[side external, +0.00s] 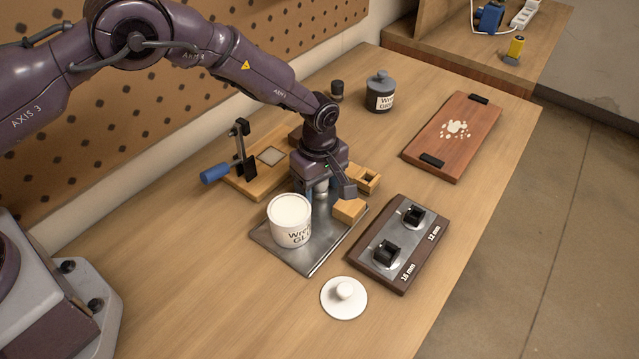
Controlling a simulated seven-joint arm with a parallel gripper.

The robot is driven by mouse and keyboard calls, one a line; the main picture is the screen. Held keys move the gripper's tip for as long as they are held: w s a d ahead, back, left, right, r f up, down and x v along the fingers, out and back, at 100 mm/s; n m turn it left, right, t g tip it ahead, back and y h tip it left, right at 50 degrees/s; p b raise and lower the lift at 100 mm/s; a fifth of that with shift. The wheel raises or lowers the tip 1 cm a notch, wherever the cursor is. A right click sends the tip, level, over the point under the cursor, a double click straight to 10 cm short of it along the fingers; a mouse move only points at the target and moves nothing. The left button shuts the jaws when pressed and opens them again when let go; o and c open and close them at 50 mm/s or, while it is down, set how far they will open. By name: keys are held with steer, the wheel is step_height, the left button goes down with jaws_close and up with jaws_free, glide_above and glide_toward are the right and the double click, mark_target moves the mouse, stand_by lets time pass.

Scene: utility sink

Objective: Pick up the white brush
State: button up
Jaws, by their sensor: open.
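I cannot pick out a white brush for certain. My gripper (324,192) points down and is open over the far part of a metal plate (308,262). A small pale piece shows between its fingers; I cannot tell whether it is part of the brush or of the gripper. A white pot (290,222) with partly readable lettering stands upright on the plate, just left of and nearer than my gripper. Its top looks white. My gripper hides what lies directly behind it.
A white knobbed lid (344,298) lies in front. A block marked 16 mm and 12 mm (401,244) sits right; wooden blocks (350,210) are beside my gripper. A blue-handled clamp fixture (240,165), dark jar (380,93) and reddish board (455,135) stand farther back. The bench's front-left is clear.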

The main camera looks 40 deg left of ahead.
steer(key=c, duration=1.1)
steer(key=shift+o, duration=0.2)
steer(key=shift+r, duration=0.1)
steer(key=shift+r, duration=0.55)
steer(key=s+a+r, duration=0.4)
steer(key=s+r, duration=0.7)
steer(key=s, duration=0.2)
steer(key=shift+s+r, duration=0.2)
steer(key=shift+r, duration=0.2)
steer(key=shift+a, duration=0.1)
steer(key=shift+o, duration=1.1)
steer(key=shift+c, duration=0.4)
